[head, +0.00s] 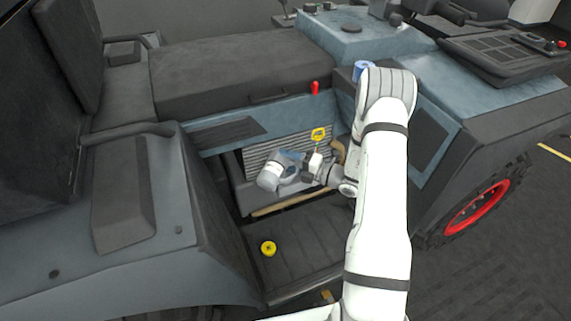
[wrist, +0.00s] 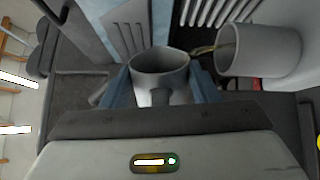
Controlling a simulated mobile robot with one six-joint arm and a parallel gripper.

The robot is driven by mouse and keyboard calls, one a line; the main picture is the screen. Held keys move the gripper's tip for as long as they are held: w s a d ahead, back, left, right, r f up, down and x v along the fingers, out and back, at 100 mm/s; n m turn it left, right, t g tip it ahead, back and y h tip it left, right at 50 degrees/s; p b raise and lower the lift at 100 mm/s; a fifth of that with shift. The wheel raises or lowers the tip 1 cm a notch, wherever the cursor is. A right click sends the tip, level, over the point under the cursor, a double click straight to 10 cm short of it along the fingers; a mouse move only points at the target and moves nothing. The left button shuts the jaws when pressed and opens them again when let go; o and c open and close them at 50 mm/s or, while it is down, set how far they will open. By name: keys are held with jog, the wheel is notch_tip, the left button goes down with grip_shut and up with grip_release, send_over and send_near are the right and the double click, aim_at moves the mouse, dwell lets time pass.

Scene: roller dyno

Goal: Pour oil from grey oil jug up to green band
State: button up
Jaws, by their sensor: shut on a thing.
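My gripper (head: 293,165) reaches into the open side bay of the vehicle. In the wrist view its two blue fingers (wrist: 160,92) are shut on a grey, hollow jug (wrist: 172,84), whose dark mouth shows. In the head view a light grey rounded body (head: 268,178) shows at the fingers, tilted. A second grey open cylinder (wrist: 268,50) lies to the right in the wrist view, apart from the fingers. A thin brownish strand shows between the two mouths; I cannot tell surely if it is flowing oil. I cannot make out a green band or oil level.
A yellow round cap (head: 268,249) lies on the dark step below the bay. A yellow ring-like part (head: 318,134) and a red handle (head: 315,88) stand near the louvred panel. A tan hose (head: 290,205) runs along the bay. Bay walls are close around my gripper.

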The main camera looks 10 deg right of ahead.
jog(key=shift+r+m+p, duration=0.1)
jog(key=shift+m+p, duration=0.2)
jog(key=shift+p, duration=0.15)
dwell(0.4)
jog(key=f+n+b, duration=0.1)
jog(key=b, duration=0.1)
jog(key=shift+f+b, duration=0.1)
jog(key=shift+b, duration=0.2)
jog(key=shift+s+a+f+n+b, duration=0.2)
jog(key=shift+n+b, duration=0.4)
jog(key=shift+b, duration=0.35)
jog(key=shift+s+r+n, duration=0.1)
jog(key=shift+r+n, duration=0.15)
jog(key=shift+n, duration=0.05)
jog(key=shift+r, duration=0.25)
